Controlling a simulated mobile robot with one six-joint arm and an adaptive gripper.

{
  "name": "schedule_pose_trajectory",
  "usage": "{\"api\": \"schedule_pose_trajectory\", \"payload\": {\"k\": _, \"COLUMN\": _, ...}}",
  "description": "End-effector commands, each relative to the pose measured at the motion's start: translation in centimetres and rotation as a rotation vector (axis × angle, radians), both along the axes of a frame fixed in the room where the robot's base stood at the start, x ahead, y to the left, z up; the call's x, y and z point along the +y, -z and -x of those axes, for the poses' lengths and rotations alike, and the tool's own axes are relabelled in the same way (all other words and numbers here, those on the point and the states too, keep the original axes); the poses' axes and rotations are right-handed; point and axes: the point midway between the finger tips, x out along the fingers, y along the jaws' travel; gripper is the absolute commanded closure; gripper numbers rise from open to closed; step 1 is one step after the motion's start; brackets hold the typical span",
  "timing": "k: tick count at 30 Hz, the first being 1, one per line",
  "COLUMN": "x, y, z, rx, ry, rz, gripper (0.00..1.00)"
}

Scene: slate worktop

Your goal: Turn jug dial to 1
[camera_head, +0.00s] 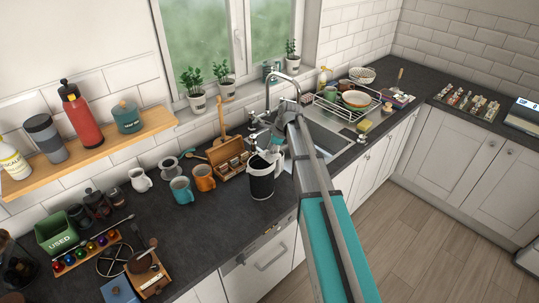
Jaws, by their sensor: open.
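The jug (262,183) is a dark, tall vessel with a pale rim. It stands upright on the dark worktop just left of the sink. Its dial and any numbers on it are too small to make out. My gripper (266,147) is at the end of my teal and grey arm, close above the jug's top on its right side. It is open. I cannot tell whether it touches the jug. My gripper and arm hide part of the jug's upper right and part of the sink.
An open wooden box (229,158) stands close behind the jug. An orange mug (204,178) and a teal mug (181,190) stand to its left. The sink (325,142) and tap (286,80) are behind my arm. The worktop in front of the mugs is clear.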

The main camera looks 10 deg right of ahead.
Motion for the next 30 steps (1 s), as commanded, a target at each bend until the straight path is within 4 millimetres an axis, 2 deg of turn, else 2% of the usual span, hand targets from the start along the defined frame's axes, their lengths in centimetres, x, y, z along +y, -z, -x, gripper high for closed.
{"api": "schedule_pose_trajectory", "payload": {"k": 14, "x": 0.13, "y": 0.32, "z": -0.04, "rx": 0.000, "ry": 0.001, "rz": 0.000, "gripper": 0.41}}
{"api": "schedule_pose_trajectory", "payload": {"k": 23, "x": 0.12, "y": 0.33, "z": -0.03, "rx": 0.000, "ry": 0.001, "rz": 0.000, "gripper": 0.97}}
{"api": "schedule_pose_trajectory", "payload": {"k": 24, "x": 0.12, "y": 0.33, "z": -0.03, "rx": 0.000, "ry": 0.001, "rz": 0.000, "gripper": 1.00}}
{"api": "schedule_pose_trajectory", "payload": {"k": 30, "x": 0.13, "y": 0.32, "z": -0.05, "rx": 0.000, "ry": -0.001, "rz": 0.000, "gripper": 1.00}}
